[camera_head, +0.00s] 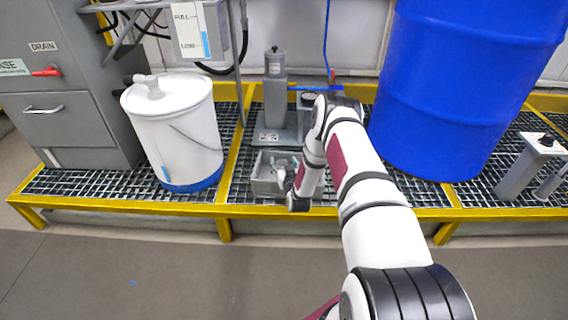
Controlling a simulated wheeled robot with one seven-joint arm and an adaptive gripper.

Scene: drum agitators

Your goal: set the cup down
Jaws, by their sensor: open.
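I cannot make out the cup for certain. A small grey open-topped bin (264,187) stands on the grating below the pump-like stand, left of my wrist. Small pale shapes show in it, too small to tell apart. My arm reaches up from the lower right and bends down to the bin's right side. My gripper (282,178) shows only as a small grey part at the bin, partly hidden by my wrist. It is open. Whether it touches anything is too small to tell.
A white bucket (178,135) stands left and a large blue drum (455,90) right, both on the yellow-edged grating (130,208). A grey upright stand (275,95) is behind the bin. A grey cabinet (70,100) is far left.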

